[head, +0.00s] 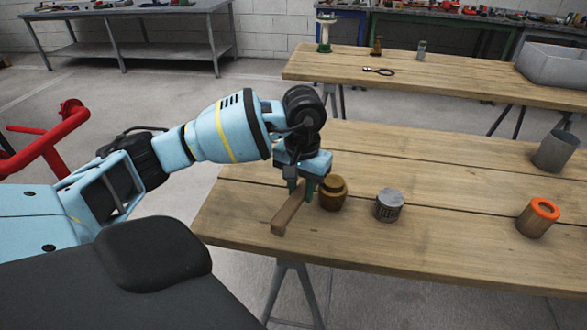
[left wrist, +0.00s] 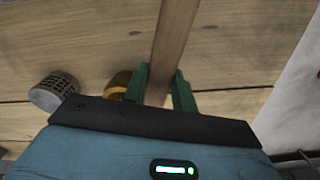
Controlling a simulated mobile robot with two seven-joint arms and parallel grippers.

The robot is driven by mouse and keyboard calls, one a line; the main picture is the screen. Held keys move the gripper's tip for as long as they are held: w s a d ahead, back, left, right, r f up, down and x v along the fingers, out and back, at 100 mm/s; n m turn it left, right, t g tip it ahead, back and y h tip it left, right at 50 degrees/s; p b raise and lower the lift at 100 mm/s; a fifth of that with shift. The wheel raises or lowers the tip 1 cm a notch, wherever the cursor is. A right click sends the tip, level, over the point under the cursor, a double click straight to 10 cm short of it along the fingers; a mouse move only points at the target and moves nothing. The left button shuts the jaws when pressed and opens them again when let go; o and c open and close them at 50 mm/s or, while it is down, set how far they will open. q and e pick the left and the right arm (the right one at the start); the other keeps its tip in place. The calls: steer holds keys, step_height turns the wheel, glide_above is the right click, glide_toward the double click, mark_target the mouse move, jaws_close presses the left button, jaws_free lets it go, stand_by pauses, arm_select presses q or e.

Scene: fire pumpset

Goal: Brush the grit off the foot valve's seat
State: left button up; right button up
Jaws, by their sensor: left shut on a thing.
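My left gripper (head: 300,187) is shut on a wooden-handled tool, likely the brush (head: 286,212), near the left end of the front table. The brush's long flat wooden part slants down toward the table's front edge; I cannot make out its bristles. In the left wrist view the brush (left wrist: 174,40) runs up between the green fingers (left wrist: 161,88). A brass-coloured round body, likely the foot valve (head: 332,193), stands upright just right of the gripper. It also shows partly in the left wrist view (left wrist: 117,84), beside a finger; its seat is hidden. My right gripper is out of view.
A grey perforated strainer (head: 389,205) stands right of the brass body. A cylinder with an orange ring (head: 536,219) and a grey metal cup (head: 556,151) stand farther right. The middle of the front table (head: 450,200) is clear. A back table (head: 440,75) holds a grey bin (head: 553,66).

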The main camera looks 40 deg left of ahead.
mark_target(304, 191)
arm_select(q)
steer(key=shift+w+d, duration=0.2)
steer(key=shift+d, duration=0.15)
steer(key=shift+r+p, duration=1.5)
steer(key=shift+r, duration=1.6)
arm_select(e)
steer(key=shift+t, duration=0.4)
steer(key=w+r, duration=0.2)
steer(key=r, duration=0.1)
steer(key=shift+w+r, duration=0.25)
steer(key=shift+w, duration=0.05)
arm_select(q)
steer(key=shift+f, duration=0.1)
steer(key=shift+r+p, duration=0.6)
steer(key=shift+r, duration=1)
steer(key=shift+f, duration=0.1)
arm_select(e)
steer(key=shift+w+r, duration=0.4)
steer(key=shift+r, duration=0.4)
